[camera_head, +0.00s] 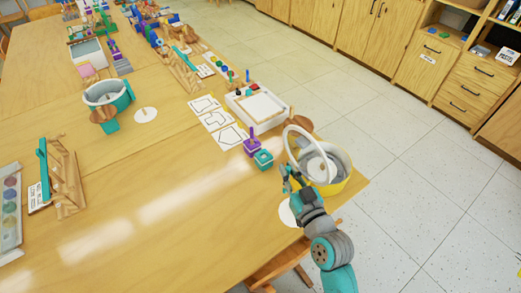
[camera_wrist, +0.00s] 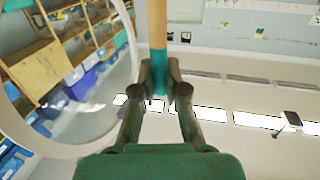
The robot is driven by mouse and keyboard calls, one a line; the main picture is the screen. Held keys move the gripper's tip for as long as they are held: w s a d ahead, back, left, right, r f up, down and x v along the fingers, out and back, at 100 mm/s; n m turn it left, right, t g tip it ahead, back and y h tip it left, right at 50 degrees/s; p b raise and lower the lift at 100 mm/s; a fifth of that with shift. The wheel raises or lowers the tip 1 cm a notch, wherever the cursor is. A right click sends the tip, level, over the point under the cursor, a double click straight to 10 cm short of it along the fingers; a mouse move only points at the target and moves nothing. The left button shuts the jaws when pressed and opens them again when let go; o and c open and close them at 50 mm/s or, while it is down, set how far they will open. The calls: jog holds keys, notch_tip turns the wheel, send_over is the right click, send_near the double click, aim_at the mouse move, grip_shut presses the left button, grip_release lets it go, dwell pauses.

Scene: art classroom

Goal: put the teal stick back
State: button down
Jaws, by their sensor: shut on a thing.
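My gripper (camera_head: 290,178) is above the right end of the table, just left of a yellow and white basket (camera_head: 341,180). In the wrist view my gripper (camera_wrist: 158,82) is shut on the teal stick (camera_wrist: 158,60), whose gripped end is teal and whose other part is bare wood. A teal square block (camera_head: 264,160) sits on the table just beyond my gripper. A purple square block (camera_head: 251,148) with an upright purple stick stands behind it.
The basket's tall white handle (camera_head: 288,146) rises close to my gripper and also shows in the wrist view (camera_wrist: 118,110). Shape cards (camera_head: 215,118) and a white tray (camera_head: 235,103) lie farther back. The table's middle (camera_head: 150,200) is clear.

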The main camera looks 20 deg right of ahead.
jog(key=w+a, duration=0.1)
jog(key=w, duration=1.6)
notch_tip(320, 180, down, 7)
jog(key=shift+a, duration=0.15)
jog(key=c, duration=1.2)
grip_release()
jog(key=shift+f, duration=0.1)
jog(key=s, duration=1.2)
jog(key=shift+d, duration=0.45)
